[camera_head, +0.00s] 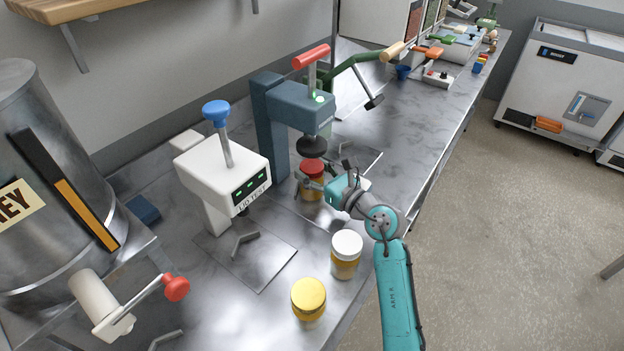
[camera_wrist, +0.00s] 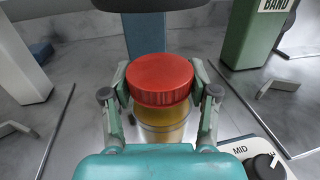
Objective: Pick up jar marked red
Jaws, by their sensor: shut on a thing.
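The jar with the red lid (camera_head: 313,167) stands upright under the black round head of the dark blue press (camera_head: 300,105). In the wrist view the same red-lidded jar (camera_wrist: 160,80) sits between my gripper's fingers, amber below its lid. My gripper (camera_head: 314,186) reaches it from the right and is shut on it, a finger on each side. In the wrist view my gripper (camera_wrist: 160,107) holds the jar below or at the lid's edge. The jar's base is partly hidden by my gripper.
A white-lidded jar (camera_head: 346,255) and a yellow-lidded jar (camera_head: 309,299) stand near the counter's front edge. The white lid-test machine (camera_head: 222,170) is left of the press. A dial box marked MID (camera_wrist: 255,158) is close at lower right in the wrist view.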

